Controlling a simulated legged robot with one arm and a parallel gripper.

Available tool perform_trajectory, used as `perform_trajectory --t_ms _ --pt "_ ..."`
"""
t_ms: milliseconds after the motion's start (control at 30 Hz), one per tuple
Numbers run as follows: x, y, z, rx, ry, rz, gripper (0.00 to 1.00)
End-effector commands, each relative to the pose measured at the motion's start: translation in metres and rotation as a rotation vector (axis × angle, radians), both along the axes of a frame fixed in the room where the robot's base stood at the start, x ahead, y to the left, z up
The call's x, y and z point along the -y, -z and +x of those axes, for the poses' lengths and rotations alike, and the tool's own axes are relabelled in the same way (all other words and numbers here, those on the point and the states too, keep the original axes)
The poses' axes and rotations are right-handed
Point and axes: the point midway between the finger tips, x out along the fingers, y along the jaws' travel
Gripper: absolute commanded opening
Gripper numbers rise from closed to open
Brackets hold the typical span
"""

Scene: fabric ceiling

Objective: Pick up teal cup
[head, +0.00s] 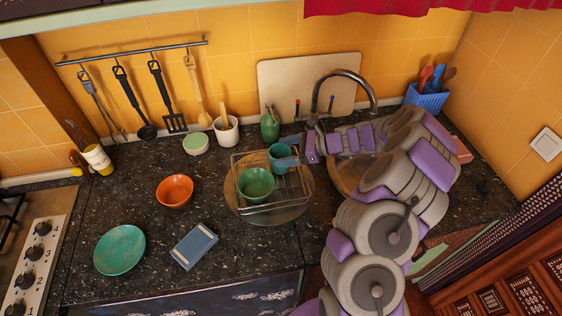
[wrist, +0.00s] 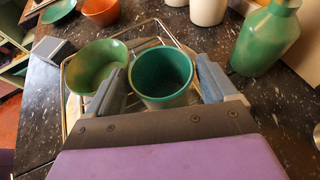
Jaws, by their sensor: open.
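The teal cup (wrist: 163,78) stands upright in the wire dish rack, its open mouth facing the wrist camera. In the wrist view my gripper (wrist: 165,85) is open, with one blue-grey finger on each side of the cup. Whether either finger touches the cup is hard to tell. In the head view the cup (head: 279,152) is partly hidden by my gripper (head: 288,151), which reaches in from the right. A green bowl (wrist: 95,65) sits in the rack just left of the cup; it also shows in the head view (head: 256,184).
The wire rack (head: 237,163) stands on a round board (head: 304,208). A green bottle (wrist: 265,38) stands close on the right in the wrist view. An orange bowl (head: 174,191), blue box (head: 194,246) and teal plate (head: 119,250) lie left. The sink faucet (head: 345,76) is behind.

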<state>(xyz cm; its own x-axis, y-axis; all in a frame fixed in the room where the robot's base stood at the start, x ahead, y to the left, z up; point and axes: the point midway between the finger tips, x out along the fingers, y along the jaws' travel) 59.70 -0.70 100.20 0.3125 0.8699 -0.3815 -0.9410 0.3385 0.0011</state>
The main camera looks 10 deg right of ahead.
Motion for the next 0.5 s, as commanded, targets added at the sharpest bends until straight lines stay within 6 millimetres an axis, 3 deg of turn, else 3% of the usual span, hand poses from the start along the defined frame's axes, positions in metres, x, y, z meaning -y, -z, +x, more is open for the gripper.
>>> perform_trajectory --t_ms 200,500 --pt "-0.027 0.016 0.011 0.0 -0.004 0.003 0.85" --pt "-0.03 0.016 0.013 0.0 -0.001 0.002 0.83"
